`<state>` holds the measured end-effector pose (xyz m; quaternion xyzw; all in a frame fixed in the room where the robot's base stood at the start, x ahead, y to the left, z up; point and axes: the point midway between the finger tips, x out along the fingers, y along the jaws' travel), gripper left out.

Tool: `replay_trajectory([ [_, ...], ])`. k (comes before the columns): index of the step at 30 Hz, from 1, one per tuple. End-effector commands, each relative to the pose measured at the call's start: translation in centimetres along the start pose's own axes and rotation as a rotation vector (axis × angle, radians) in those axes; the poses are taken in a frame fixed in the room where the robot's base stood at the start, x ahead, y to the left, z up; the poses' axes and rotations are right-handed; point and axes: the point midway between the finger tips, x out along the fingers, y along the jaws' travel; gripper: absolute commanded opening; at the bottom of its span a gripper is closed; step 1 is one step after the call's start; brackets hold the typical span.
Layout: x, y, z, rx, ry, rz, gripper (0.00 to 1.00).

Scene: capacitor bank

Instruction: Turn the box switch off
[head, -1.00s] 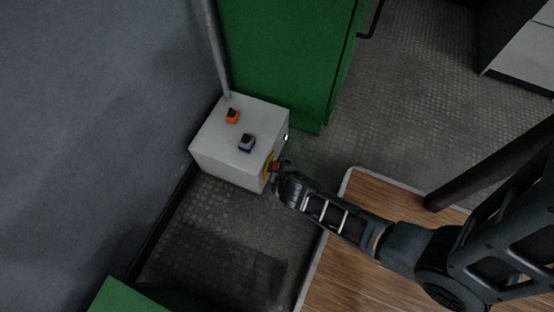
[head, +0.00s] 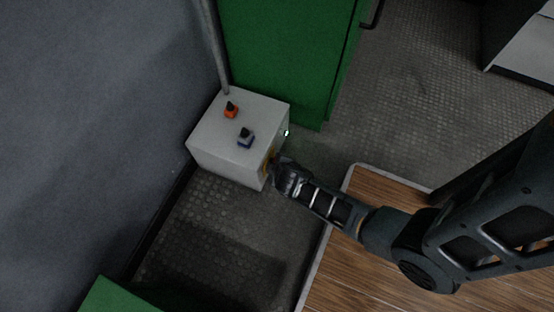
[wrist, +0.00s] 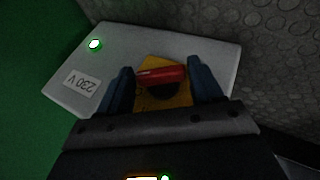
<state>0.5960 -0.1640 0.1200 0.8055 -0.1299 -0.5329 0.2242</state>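The grey box (head: 222,157) stands on the floor against the wall; its right side, facing my arm, carries a yellow plate (head: 267,164). In the wrist view the yellow plate (wrist: 180,99) bears a red switch handle (wrist: 160,74), which lies nearly crosswise with a slight tilt. My gripper (head: 277,168) is at this side of the box and hides the handle in the head view. In the wrist view my gripper (wrist: 161,84) has its two blue fingers wide apart, one at each end of the handle. I cannot tell whether they touch it.
A lit lamp (wrist: 95,44) and a "230 V" label (wrist: 81,82) are beside the plate. A green cabinet (head: 280,60) stands behind the box. Bare floor (head: 230,235) lies in front.

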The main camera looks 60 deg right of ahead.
Motion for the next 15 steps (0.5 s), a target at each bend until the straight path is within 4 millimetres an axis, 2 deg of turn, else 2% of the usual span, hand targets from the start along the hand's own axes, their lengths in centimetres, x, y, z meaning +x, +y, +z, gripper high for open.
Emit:
replay_trajectory([
  [1,-0.01,-0.01,0.01,0.000,0.000,0.000,0.60],
  [11,-0.01,-0.02,0.01,0.000,0.000,0.000,0.29],
  [15,0.02,-0.06,0.02,-0.002,0.000,0.003,0.29],
])
